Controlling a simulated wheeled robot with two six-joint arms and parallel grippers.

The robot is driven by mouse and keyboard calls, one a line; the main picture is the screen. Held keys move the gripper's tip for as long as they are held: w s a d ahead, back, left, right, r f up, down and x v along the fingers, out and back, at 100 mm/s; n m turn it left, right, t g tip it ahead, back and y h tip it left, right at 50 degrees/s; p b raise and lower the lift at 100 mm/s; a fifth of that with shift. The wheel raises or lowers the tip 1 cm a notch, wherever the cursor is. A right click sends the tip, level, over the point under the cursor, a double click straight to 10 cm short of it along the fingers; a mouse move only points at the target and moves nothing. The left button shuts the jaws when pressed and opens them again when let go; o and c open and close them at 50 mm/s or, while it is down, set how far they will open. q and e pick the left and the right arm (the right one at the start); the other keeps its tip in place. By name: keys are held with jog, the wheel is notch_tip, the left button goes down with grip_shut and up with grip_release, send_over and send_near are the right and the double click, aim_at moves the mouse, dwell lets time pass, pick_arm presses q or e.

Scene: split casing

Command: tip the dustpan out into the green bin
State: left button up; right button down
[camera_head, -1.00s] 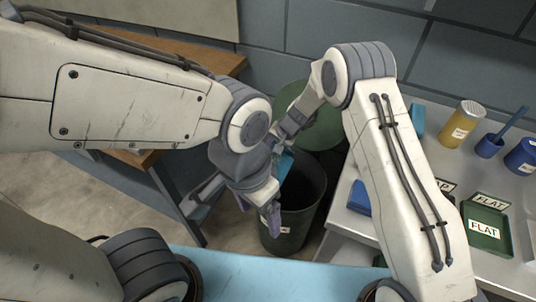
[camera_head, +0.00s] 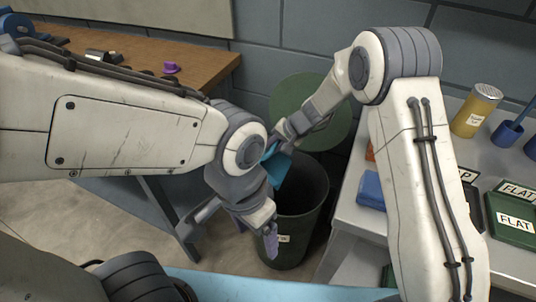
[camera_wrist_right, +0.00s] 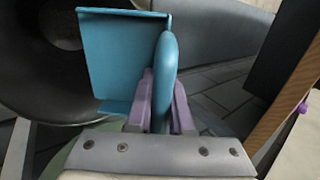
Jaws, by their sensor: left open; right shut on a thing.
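The teal dustpan (camera_head: 276,169) is tilted above the mouth of the green bin (camera_head: 301,240), partly hidden behind my left wrist. In the right wrist view, the dustpan (camera_wrist_right: 118,52) shows its pan at the left, with the dark bin interior (camera_wrist_right: 42,85) behind it. My right gripper (camera_wrist_right: 163,88) is shut on its upright handle; it also shows in the head view (camera_head: 283,134). No loose contents are visible on the part of the pan I see. My left gripper (camera_head: 236,230) is open and empty, low in front of the bin's left side.
The bin's round green lid (camera_head: 318,105) stands open behind it. A grey bench (camera_head: 345,222) at the right holds a blue block (camera_head: 370,190), a yellow shaker (camera_head: 477,110) and green trays (camera_head: 512,220). A wooden table (camera_head: 205,65) with a purple object (camera_head: 171,68) stands at the left.

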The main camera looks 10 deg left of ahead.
jog(key=shift+s+d+f+y+b, duration=0.1)
jog(key=shift+d+f+y+b, duration=0.35)
jog(key=shift+b, duration=1.55)
jog(key=shift+r+y+b, duration=0.4)
jog(key=shift+y+b, duration=0.05)
jog(key=shift+b, duration=0.4)
jog(key=r+p, duration=0.1)
jog(key=p, duration=0.2)
jog(key=shift+s+h, duration=0.1)
jog(key=shift+h, duration=0.3)
jog(key=r+h+p, duration=0.1)
jog(key=p, duration=0.7)
jog(key=shift+r+h, duration=0.1)
jog(key=shift+h, duration=0.2)
notch_tip(320, 180, up, 4)
jog(key=g+h+p, duration=0.1)
jog(key=h+p, duration=0.2)
jog(key=p, duration=0.7)
jog(key=g+h+p, duration=0.1)
jog(key=h+p, duration=0.2)
jog(key=p, duration=0.7)
